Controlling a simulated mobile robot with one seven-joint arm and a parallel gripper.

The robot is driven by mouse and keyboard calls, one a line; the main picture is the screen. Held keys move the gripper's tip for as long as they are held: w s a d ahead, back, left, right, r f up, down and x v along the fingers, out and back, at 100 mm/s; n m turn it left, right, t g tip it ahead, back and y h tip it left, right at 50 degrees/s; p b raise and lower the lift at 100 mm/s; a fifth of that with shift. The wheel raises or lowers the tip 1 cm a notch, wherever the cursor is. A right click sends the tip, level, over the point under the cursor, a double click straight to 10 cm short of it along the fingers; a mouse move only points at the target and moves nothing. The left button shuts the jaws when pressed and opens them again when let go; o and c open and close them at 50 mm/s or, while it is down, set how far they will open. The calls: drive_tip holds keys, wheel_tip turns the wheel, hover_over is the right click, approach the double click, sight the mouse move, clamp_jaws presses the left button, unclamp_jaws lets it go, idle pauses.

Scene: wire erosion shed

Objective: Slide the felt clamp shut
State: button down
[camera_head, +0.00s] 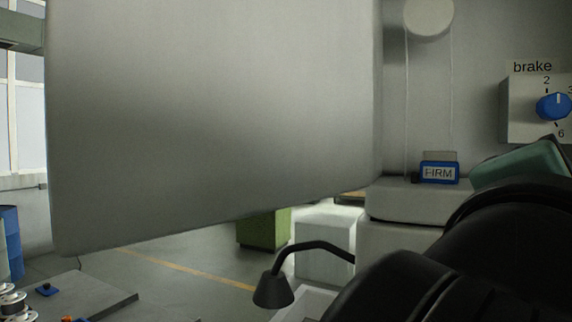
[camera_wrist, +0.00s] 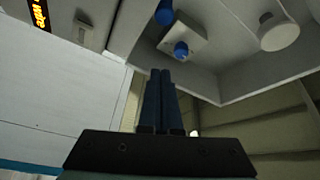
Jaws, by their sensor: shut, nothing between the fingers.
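In the head view a small blue-framed label reading FIRM (camera_head: 440,172) stands on a pale ledge at the right. A small grey block (camera_head: 440,156) shows just behind it, between two thin vertical wires. These look like parts of the felt clamp, but I cannot tell how far it is slid. In the wrist view my gripper (camera_wrist: 161,73) is shut and empty, its two dark fingers side by side and pointing up at the machine. The clamp is not recognisable there, and my gripper is not visible in the head view.
A large pale machine housing (camera_head: 215,110) fills the head view's upper left. A white pulley (camera_head: 429,16) hangs above the wires. A blue brake knob (camera_head: 553,106) is at the right. A lamp (camera_head: 273,290) and bench (camera_head: 85,296) are low. The wrist view shows a lit display (camera_wrist: 40,14).

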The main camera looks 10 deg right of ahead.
drive_tip(key=p+x, duration=0.5)
drive_tip(key=x, duration=0.5)
drive_tip(key=w+a+f, duration=0.1)
drive_tip(key=w+a+f+p, duration=0.1)
drive_tip(key=a, duration=0.1)
drive_tip(key=shift+w, duration=0.15)
drive_tip(key=w+a, duration=0.1)
drive_tip(key=w+a+b, duration=0.1)
drive_tip(key=a, duration=0.1)
drive_tip(key=shift+a, duration=0.25)
